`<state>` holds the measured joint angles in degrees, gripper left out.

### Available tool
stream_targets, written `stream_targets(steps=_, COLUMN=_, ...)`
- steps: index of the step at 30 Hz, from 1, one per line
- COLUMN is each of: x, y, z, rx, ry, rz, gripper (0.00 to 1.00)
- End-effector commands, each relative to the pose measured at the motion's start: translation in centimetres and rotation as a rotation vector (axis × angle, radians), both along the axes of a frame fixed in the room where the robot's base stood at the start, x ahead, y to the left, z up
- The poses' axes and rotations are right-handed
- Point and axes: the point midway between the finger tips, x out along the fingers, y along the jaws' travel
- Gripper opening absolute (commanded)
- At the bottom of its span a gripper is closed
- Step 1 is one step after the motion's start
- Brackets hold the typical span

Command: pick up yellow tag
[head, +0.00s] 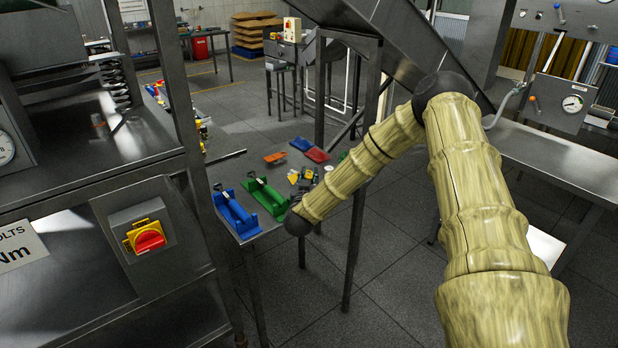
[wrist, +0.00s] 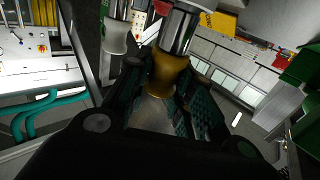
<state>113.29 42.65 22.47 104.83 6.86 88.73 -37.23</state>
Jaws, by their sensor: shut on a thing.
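In the wrist view, my gripper (wrist: 166,82) has its dark, ridged fingers on either side of the yellow tag (wrist: 168,70), an amber-yellow piece with a shiny metal cylinder joined to it. The fingers are shut on it, and their dark bodies hide part of the lower end. A similar piece with a pale end (wrist: 115,38) is just to the left, apart from the fingers. In the head view my forearm reaches down to the small table, and I cannot make out the fingers or the held tag there.
The small table holds a blue holder (head: 236,213), a green holder (head: 265,197), a red tray (head: 317,155) and small yellow pieces (head: 293,176). A steel post (head: 362,170) stands close to my forearm. A control box with a red switch (head: 148,240) is at left. Floor at centre right is clear.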

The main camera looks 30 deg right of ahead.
Motion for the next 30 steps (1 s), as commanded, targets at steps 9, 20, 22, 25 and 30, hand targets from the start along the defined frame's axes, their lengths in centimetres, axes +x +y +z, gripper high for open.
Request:
stream_targets(steps=9, x=0.0, y=0.0, z=-0.3, rx=0.0, ry=0.0, rz=0.0, gripper=0.46)
stream_targets(steps=20, x=0.0, y=0.0, z=-0.4, rx=0.001, ry=0.0, rz=-0.001, gripper=0.46)
stream_targets(steps=22, x=-0.1, y=-0.1, z=-0.4, rx=0.002, ry=0.001, rz=-0.002, gripper=0.46)
stream_targets(steps=25, x=-1.0, y=1.0, z=-0.6, rx=0.002, ry=0.001, rz=0.003, gripper=0.46)
stream_targets(steps=30, x=-3.1, y=2.5, z=-0.4, rx=0.001, ry=-0.001, rz=0.002, gripper=0.46)
